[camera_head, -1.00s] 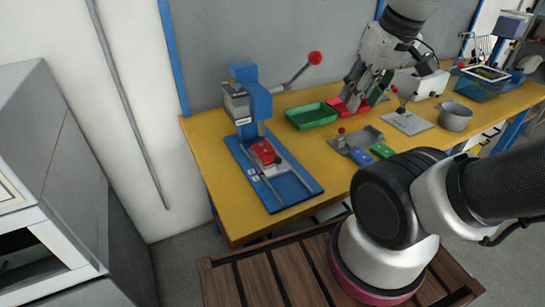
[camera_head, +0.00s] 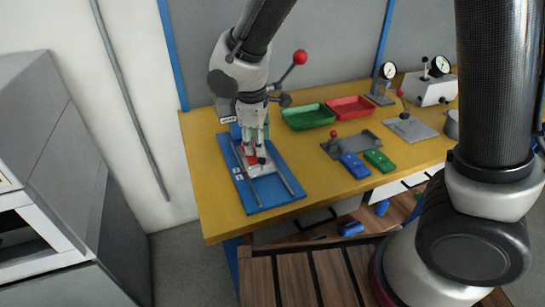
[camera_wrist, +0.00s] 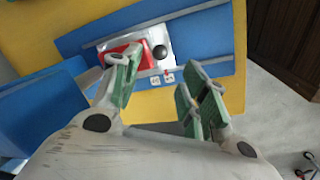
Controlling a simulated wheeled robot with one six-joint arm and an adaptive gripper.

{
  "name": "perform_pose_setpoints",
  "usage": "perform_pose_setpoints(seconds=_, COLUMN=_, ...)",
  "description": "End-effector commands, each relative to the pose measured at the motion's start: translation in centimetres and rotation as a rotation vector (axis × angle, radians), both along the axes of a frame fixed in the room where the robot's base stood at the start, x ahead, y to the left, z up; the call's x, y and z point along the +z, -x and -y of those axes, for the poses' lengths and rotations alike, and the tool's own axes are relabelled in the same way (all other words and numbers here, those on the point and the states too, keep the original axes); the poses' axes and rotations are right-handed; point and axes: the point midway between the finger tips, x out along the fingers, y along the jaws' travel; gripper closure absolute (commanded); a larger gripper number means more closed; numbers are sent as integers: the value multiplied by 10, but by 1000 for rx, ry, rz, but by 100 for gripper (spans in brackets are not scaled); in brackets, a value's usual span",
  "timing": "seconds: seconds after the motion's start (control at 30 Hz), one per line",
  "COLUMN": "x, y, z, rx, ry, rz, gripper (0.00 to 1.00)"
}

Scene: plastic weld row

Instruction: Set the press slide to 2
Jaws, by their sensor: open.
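The press (camera_head: 228,118) stands at the table's left end, its upper part mostly hidden behind my arm. Its blue base plate (camera_head: 280,195) has two rails. The press slide (camera_wrist: 152,36), a metal plate with a red block (camera_wrist: 122,55) and a black knob (camera_wrist: 160,52), sits between the rails. Two small white labels (camera_wrist: 162,80) are on the blue base beside the slide; their marks are too small to read surely. My gripper (camera_wrist: 160,78) points down over the slide, open, the knob showing between and beyond its fingers. It also shows in the head view (camera_head: 254,157).
A red-knobbed lever (camera_head: 300,58) rises beside the press. Right of it are a green tray (camera_head: 308,116), a red tray (camera_head: 350,108), a grey fixture (camera_head: 350,145), and blue (camera_head: 355,166) and green (camera_head: 379,160) blocks. The yellow table's front left is clear (camera_head: 222,225).

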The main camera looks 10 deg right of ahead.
Motion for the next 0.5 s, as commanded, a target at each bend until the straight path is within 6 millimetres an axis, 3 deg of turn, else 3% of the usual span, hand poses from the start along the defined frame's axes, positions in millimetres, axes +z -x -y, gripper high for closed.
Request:
perform_pose_setpoints(seconds=0.3, x=-49, y=-8, z=5, rx=0, ry=3, rz=-4, gripper=56)
perform_pose_setpoints(seconds=0.5, x=-70, y=-13, z=6, rx=0, ry=1, rz=-3, gripper=56)
